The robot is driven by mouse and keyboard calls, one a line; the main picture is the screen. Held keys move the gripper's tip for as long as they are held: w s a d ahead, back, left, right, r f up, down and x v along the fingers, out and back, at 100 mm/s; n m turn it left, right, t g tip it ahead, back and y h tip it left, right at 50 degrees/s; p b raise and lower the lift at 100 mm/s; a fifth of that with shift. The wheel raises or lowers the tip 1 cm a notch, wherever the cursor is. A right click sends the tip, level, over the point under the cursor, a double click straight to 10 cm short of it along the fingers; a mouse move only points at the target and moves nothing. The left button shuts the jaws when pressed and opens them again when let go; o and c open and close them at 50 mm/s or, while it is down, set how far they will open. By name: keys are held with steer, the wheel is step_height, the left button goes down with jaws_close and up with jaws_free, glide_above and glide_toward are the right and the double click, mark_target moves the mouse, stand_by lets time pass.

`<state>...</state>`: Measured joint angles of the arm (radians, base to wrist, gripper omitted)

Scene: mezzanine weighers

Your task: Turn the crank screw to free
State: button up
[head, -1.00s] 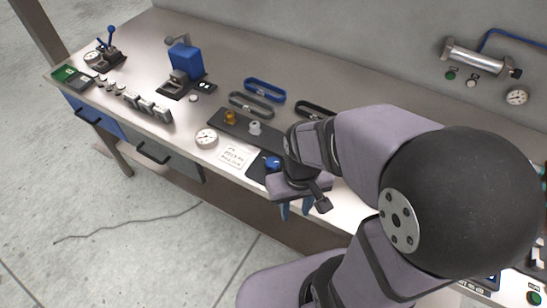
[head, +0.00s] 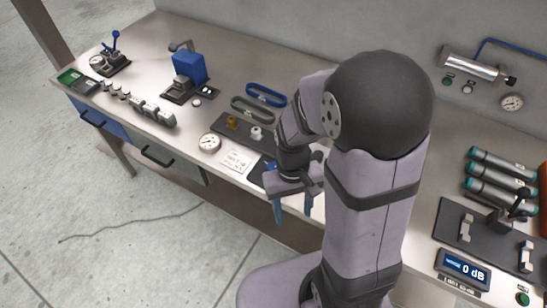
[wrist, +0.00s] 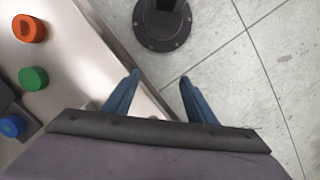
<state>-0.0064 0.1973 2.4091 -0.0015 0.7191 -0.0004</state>
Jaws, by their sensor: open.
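I cannot tell for certain which fitting is the crank screw. A blue block in a dark vise-like fixture (head: 188,68) with a small crank-like handle (head: 180,46) stands at the back left of the bench. A dark fixture (head: 500,222) with a black handle (head: 518,203) and pale clamps sits at the right. My gripper (head: 292,207) hangs at the bench's front edge, away from both fixtures. In the wrist view my gripper (wrist: 158,76) has its blue fingers apart, with nothing between them.
Teal-ended cylinders (head: 500,175) and a display (head: 465,268) are at the right. The wrist view shows orange (wrist: 29,28), green (wrist: 33,78) and blue (wrist: 12,126) knobs.

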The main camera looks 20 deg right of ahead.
mark_target(273, 167)
steer(key=w+m, duration=0.1)
steer(key=w, duration=0.6)
steer(key=w+m, duration=0.1)
steer(key=w, duration=0.3)
steer(key=shift+w+a+m+t+p, duration=0.1)
steer(key=shift+m+t+p, duration=0.2)
steer(key=shift+t+p, duration=0.1)
steer(key=w+r+m, duration=0.1)
steer(key=w, duration=0.1)
steer(key=w+r+m+t, duration=0.1)
steer(key=w+m, duration=0.1)
steer(key=w+r+m, duration=0.1)
steer(key=w+m, duration=0.1)
steer(key=w, duration=0.1)
steer(key=shift+r+t, duration=0.2)
steer(key=shift+t, duration=0.1)
steer(key=shift+r+m, duration=0.15)
steer(key=shift+m, duration=0.85)
steer(key=m, duration=0.4)
steer(key=shift+s, duration=0.15)
steer(key=shift+f+p, duration=1.05)
steer(key=shift+f, duration=2.65)
steer(key=c, duration=1)
